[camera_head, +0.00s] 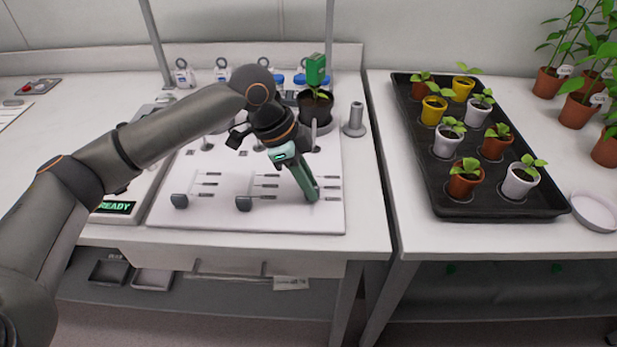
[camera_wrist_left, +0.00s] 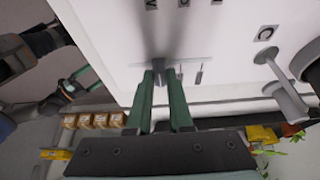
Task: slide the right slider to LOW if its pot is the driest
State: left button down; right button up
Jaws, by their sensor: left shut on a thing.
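My left gripper (camera_head: 311,196) is down at the right slider's track, near the board's front right. In the left wrist view its green fingers are shut on the grey right slider knob (camera_wrist_left: 168,76). The head view hides most of that knob. A dark pot (camera_head: 315,108) with a plant and a green meter (camera_head: 316,70) stands behind the gripper. Other pots behind my arm are hidden.
A READY display (camera_head: 115,207) sits left of the board. A grey post (camera_head: 354,121) stands at its back right. On the right bench are a black tray (camera_head: 437,190) of small potted plants, a white dish (camera_head: 595,212) and larger plants.

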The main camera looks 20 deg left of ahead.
pick_arm(q)
jog(key=c, duration=1.1)
grip_release()
jog(key=shift+c, duration=0.2)
jog(key=o, duration=0.3)
jog(key=shift+o, duration=0.2)
pick_arm(e)
jog(key=shift+s+d+f, duration=0.1)
jog(key=shift+s+f, duration=0.25)
jog(key=shift+s, duration=0.15)
pick_arm(q)
jog(key=shift+r, duration=0.2)
jog(key=p+v, duration=0.1)
jog(key=v, duration=1.1)
jog(key=shift+a, duration=0.15)
pick_arm(e)
jog(key=shift+s+d+r, duration=0.1)
jog(key=shift+d+r, duration=0.3)
jog(key=shift+d, duration=0.05)
pick_arm(q)
jog(key=shift+s, duration=0.15)
pick_arm(e)
jog(key=shift+r, duration=0.1)
